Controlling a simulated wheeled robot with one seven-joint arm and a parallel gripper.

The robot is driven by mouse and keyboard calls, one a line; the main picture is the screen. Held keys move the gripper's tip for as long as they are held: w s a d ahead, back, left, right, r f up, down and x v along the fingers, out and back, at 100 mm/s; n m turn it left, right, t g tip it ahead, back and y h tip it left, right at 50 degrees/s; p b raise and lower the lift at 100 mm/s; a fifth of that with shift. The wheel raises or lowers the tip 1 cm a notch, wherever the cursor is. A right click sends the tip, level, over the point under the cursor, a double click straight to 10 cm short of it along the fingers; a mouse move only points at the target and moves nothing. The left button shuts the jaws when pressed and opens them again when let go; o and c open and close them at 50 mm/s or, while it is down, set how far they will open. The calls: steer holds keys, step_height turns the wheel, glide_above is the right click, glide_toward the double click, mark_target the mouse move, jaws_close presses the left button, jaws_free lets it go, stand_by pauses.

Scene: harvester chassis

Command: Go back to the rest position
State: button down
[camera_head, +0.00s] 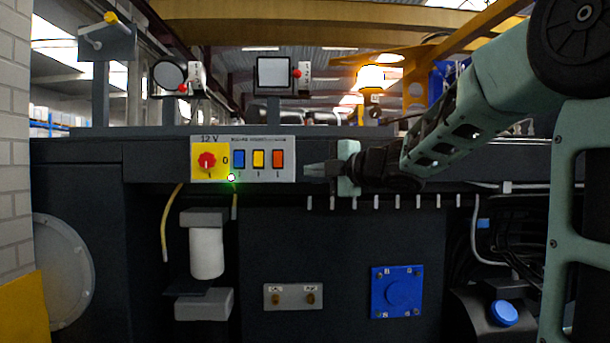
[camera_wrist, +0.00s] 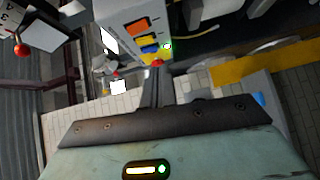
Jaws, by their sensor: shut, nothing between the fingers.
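My arm reaches in from the right in the head view. My gripper (camera_head: 312,170) points left, with its fingers shut and nothing between them. Its tips are just right of the 12 V switch panel (camera_head: 243,159), apart from it as far as I can tell. The panel has a red rotary knob on a yellow plate, and blue, yellow and orange switches. A small green light shows below the knob. In the wrist view the shut fingers of my gripper (camera_wrist: 151,90) point up toward the panel (camera_wrist: 140,30).
The dark chassis carries a white cylinder (camera_head: 206,252), a blue square plate (camera_head: 397,291) and a small fitting plate (camera_head: 292,297). Two box units with red knobs (camera_head: 275,73) stand on top. A row of pegs (camera_head: 378,202) runs below my gripper. A brick wall (camera_head: 14,130) is at the left.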

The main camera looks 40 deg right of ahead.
stand_by(0.6)
steer(key=s+a+f+m+g+h+b, duration=0.3)
steer(key=a+f+m+g, duration=0.5)
steer(key=a+f, duration=1.3)
steer(key=s+a+f+m+g, duration=0.1)
steer(key=s+a+f+g, duration=0.2)
steer(key=s, duration=0.6)
steer(key=s+a+f+m+g, duration=0.1)
steer(key=s+a+f+g, duration=0.2)
steer(key=s+f, duration=0.4)
steer(key=s+a+f+m+g, duration=0.1)
steer(key=s+a+f+g, duration=0.2)
steer(key=s, duration=0.8)
step_height(320, 180, down, 2)
steer(key=shift+a+f+m, duration=0.1)
steer(key=shift+a+m, duration=0.2)
steer(key=shift+m, duration=0.1)
